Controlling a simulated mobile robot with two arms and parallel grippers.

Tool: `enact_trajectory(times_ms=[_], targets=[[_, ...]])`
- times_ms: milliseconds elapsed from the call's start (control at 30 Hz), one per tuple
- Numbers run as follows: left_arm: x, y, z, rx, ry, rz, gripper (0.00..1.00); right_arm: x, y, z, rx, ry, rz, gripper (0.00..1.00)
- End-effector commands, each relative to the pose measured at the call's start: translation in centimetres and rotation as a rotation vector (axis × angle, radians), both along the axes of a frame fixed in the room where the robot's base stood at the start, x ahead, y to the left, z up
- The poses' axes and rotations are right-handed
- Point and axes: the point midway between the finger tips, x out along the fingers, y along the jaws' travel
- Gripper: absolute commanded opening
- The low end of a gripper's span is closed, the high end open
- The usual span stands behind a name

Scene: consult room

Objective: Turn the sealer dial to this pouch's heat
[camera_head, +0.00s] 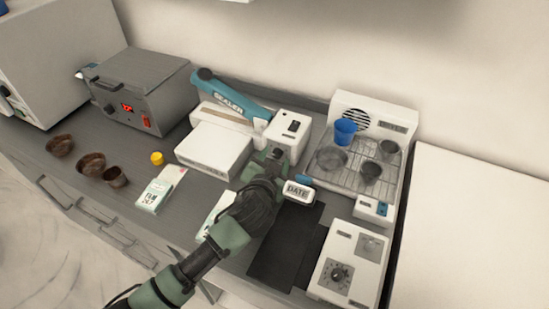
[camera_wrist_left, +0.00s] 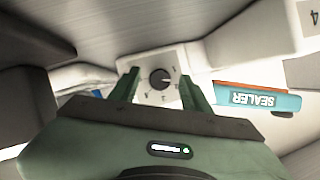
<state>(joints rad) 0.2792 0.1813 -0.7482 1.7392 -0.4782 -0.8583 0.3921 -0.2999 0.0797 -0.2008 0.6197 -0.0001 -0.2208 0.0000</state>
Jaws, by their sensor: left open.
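The sealer has a blue lever arm (camera_head: 232,95) lettered SEALER and a white body (camera_head: 288,128) with a dark switch on top. In the left wrist view the lettered lever (camera_wrist_left: 256,98) lies to the right. The round dark dial (camera_wrist_left: 160,78) sits on a white face with numbers around it. My left gripper (camera_wrist_left: 160,88) is open, its fingers on either side of the dial; I cannot tell whether they touch it. In the head view my left gripper (camera_head: 272,160) hides the dial. A white-green packet (camera_head: 155,195) lies left, and another (camera_head: 215,212) is partly behind my arm.
A DATE stamp (camera_head: 298,191) is right of my gripper, above a dark mat (camera_head: 285,245). A white unit with a knob (camera_head: 340,274) stands front right. A rack (camera_head: 342,178) holds cups behind. A grey box with red display (camera_head: 140,92) and brown bowls (camera_head: 90,164) are left.

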Motion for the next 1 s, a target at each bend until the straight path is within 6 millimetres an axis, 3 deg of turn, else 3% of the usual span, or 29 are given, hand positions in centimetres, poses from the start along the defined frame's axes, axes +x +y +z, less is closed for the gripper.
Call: enact_trajectory(times_ms=[200,367,533,800,1000], targets=[[0.0,0.0,0.0,0.000,0.000,0.000,0.45,0.1,-0.3,0.0,-0.003,-0.002,-0.001,0.36],[0.0,0.0,0.0,0.000,0.000,0.000,0.00,0.1,-0.3,0.0,-0.002,-0.003,-0.001,0.36],[0.0,-0.1,-0.1,0.018,-0.007,-0.001,0.00,0.1,-0.3,-0.1,-0.002,-0.003,-0.001,0.36],[0.0,-0.2,-0.2,0.216,-0.091,0.001,0.00,0.1,-0.2,-1.1,-0.002,-0.003,-0.001,0.36],[0.0,-0.2,-0.1,0.231,-0.096,0.001,0.00,0.1,-0.2,-1.0,-0.001,-0.002,-0.001,0.36]])
